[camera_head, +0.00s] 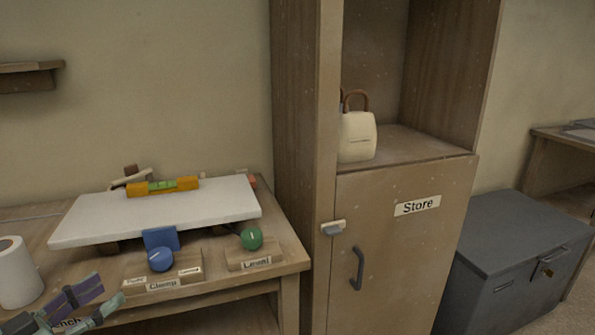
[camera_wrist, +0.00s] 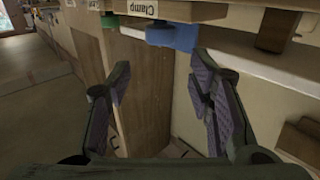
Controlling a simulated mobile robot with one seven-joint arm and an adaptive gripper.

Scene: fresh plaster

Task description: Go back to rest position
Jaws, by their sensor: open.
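My gripper (camera_head: 92,302) is at the lower left of the head view, in front of the workbench's front edge. Its two purple-padded fingers are spread apart. In the wrist view my gripper (camera_wrist: 160,95) also shows open, with nothing between its fingers. The blue clamp knob (camera_head: 161,259) and the green level knob (camera_head: 251,239) stand on the bench, to the right of my gripper and apart from it. The wrist view shows the bench from low down, upside down, with the "Clamp" label (camera_wrist: 142,8) at the top.
A white board (camera_head: 160,212) lies on the bench with an orange and green level (camera_head: 162,186) on it. A white roll (camera_head: 17,272) stands at the left. A tall cabinet marked "Store" (camera_head: 417,205) holds a cream bag-like object (camera_head: 357,138). A grey chest (camera_head: 510,255) is at the right.

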